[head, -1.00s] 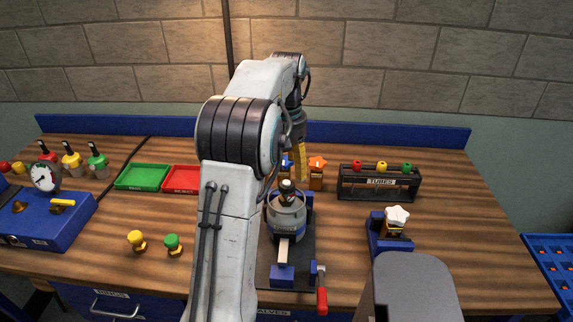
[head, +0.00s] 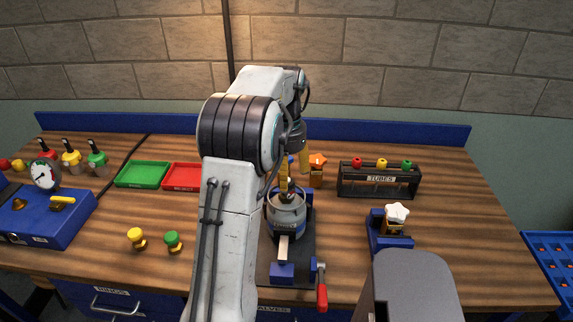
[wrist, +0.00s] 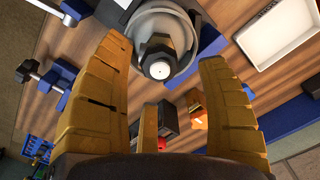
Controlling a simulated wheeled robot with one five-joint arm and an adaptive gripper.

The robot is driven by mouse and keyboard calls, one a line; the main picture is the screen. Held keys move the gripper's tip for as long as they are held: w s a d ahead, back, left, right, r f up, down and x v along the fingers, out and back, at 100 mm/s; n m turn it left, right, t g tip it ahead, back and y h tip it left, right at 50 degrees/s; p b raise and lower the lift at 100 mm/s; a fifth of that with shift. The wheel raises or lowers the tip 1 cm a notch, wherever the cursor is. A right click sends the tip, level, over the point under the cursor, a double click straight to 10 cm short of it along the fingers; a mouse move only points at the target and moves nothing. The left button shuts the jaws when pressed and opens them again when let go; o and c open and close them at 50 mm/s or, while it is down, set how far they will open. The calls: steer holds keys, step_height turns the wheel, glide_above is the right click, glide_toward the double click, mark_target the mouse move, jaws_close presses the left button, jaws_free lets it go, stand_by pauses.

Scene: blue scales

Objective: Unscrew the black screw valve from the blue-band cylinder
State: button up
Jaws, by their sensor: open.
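The blue-band cylinder (head: 286,222) is a grey vessel standing in a blue vise in the middle of the bench. Its black screw valve (head: 289,193) is on top, partly hidden by a yellow finger in the head view. In the wrist view the valve (wrist: 157,57) shows as a dark hex-shaped part with a pale round centre, above the cylinder's round grey collar (wrist: 182,20). My gripper (wrist: 163,53) is open, with yellow fingers on both sides of the valve and a third finger below it in the picture. Gaps show between the side fingers and the valve. Nothing is held.
The vise's red handle (head: 322,294) sticks out at the front. A black tubes rack (head: 380,182) and a white-knobbed part in a blue holder (head: 392,222) stand to the right. An orange-topped valve (head: 316,170) stands behind. Green (head: 142,174) and red (head: 182,177) trays lie left.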

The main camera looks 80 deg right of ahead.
steer(key=shift+f, duration=1.95)
steer(key=shift+c, duration=0.2)
steer(key=c, duration=1.3)
steer(key=n+p, duration=0.1)
steer(key=n, duration=0.4)
steer(key=shift+r, duration=0.1)
steer(key=n, duration=0.4)
steer(key=shift+n+p, duration=0.3)
steer(key=shift+n, duration=0.1)
steer(key=n, duration=0.4)
steer(key=shift+n, duration=0.4)
steer(key=n+p, duration=0.1)
steer(key=n, duration=0.4)
steer(key=shift+a+n, duration=0.1)
steer(key=shift+n, duration=0.2)
